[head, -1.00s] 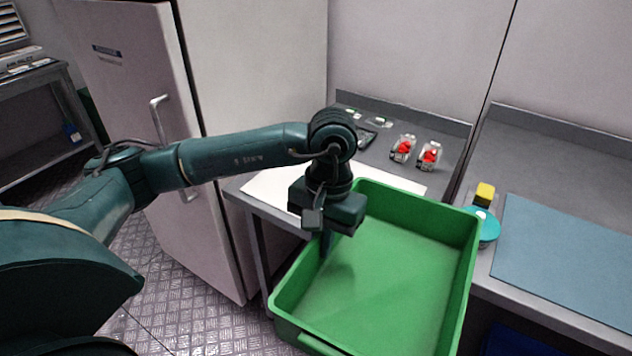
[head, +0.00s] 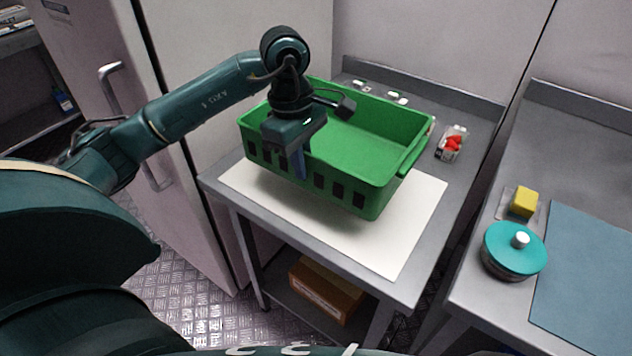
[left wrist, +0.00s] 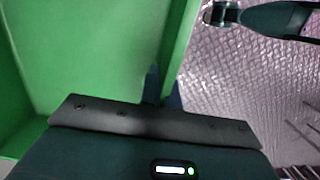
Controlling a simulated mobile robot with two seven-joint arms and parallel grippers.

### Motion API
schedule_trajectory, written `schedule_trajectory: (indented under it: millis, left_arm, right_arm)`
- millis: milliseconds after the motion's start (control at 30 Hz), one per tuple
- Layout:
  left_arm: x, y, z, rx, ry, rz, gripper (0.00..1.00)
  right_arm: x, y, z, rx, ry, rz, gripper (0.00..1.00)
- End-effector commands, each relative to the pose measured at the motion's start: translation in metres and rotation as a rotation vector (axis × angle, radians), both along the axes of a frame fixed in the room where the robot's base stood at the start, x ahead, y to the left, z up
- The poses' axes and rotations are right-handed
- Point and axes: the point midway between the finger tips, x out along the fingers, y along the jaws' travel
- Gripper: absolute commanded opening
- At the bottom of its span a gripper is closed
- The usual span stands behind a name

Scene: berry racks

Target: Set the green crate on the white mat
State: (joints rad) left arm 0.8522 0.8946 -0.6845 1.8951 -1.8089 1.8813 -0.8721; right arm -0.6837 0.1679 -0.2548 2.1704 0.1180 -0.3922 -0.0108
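The green crate (head: 335,185) is over the white mat (head: 405,235) on the metal table, covering the mat's back part. The mat's front and right parts show bare. There is dark shading under the crate; I cannot tell whether its bottom touches the mat. My left gripper (head: 301,168) points down at the crate's near wall, with a finger showing outside it. In the left wrist view my left gripper (left wrist: 162,88) has its fingers close together at the crate's wall (left wrist: 180,50), shut on it. My right gripper is not in view.
A teal-lidded pot (head: 513,251) and a yellow block (head: 523,201) stand on the right counter beside a blue-grey mat (head: 590,275). A cardboard box (head: 325,290) is on the lower shelf. A fridge (head: 105,120) stands at left.

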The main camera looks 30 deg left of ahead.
Motion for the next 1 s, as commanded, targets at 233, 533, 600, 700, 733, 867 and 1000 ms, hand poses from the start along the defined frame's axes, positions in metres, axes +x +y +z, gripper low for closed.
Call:
schedule_trajectory:
  millis: [233,533,600,700,733,867,1000]
  left_arm:
    - [0.001,0.0,-0.027,-0.001,-0.005,-0.002,0.0]
    - [0.0,0.0,-0.062,-0.001,-0.003,-0.004,0.0]
    - [0.001,0.0,-0.063,0.0,-0.007,-0.004,0.0]
    - [0.001,0.0,-0.063,-0.001,-0.008,-0.004,0.0]
    - [0.001,0.0,-0.063,-0.001,-0.008,-0.004,0.0]
    - [0.001,0.0,-0.066,0.0,-0.007,-0.004,0.0]
    - [0.0,0.0,-0.067,0.001,-0.003,-0.005,0.12]
  right_arm:
    - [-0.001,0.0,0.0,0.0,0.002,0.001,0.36]
    - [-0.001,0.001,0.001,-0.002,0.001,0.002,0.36]
    - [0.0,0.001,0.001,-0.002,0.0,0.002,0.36]
    - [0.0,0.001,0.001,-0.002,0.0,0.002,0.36]
    - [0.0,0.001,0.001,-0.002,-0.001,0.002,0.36]
    - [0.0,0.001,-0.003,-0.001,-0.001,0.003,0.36]
    - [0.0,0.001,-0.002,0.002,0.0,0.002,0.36]
